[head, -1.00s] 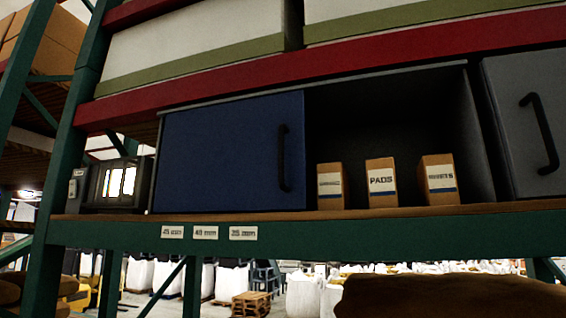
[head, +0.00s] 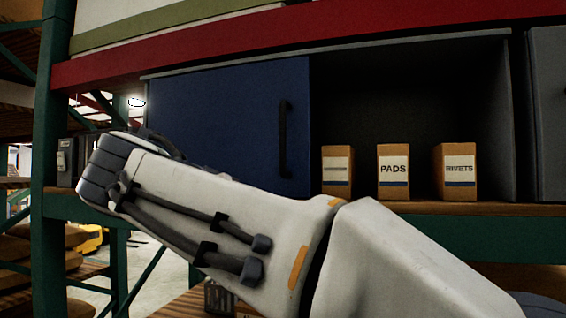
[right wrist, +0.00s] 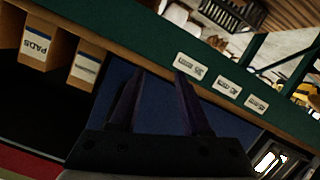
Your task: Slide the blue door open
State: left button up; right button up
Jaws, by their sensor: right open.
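The blue door (head: 225,120) covers the left part of the dark cabinet in the head view, and the right part stands uncovered. Its black vertical handle (head: 285,138) is near the door's right edge. My right arm crosses the lower head view from the right and hides the door's lower left corner. My right gripper is not visible there. In the right wrist view my right gripper (right wrist: 159,76) is open and empty, with the blue door (right wrist: 157,108) showing between and beside its fingers. I cannot make out the handle there. My left gripper is not in view.
Boxes stand in the uncovered part, including a PADS box (head: 393,172) and a RIVETS box (head: 455,172). A grey panel (head: 548,110) is at far right. A green shelf beam (right wrist: 130,45) with labels runs along the cabinet's front. A green upright (head: 50,160) stands at left.

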aim_at(281, 133)
notch_tip(281, 133, up, 14)
jog(key=s+d+f+m+t+h+p, duration=0.1)
jog(key=s+m+t+h+p, duration=0.15)
jog(key=m, duration=0.35)
jog(key=shift+g+h, duration=0.25)
jog(key=shift+h, duration=0.2)
jog(key=p+x, duration=0.1)
jog(key=x, duration=0.5)
jog(key=p+x, duration=0.1)
jog(key=x, duration=0.2)
jog(key=shift+s+d+r+p, duration=0.1)
jog(key=shift+s+r+p, duration=0.05)
jog(key=shift+r+p, duration=0.25)
jog(key=shift+w+d+f, duration=0.15)
jog(key=shift+w+d, duration=0.2)
jog(key=shift+w, duration=0.25)
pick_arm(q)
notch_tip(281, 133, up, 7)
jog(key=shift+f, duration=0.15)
pick_arm(e)
grip_shut()
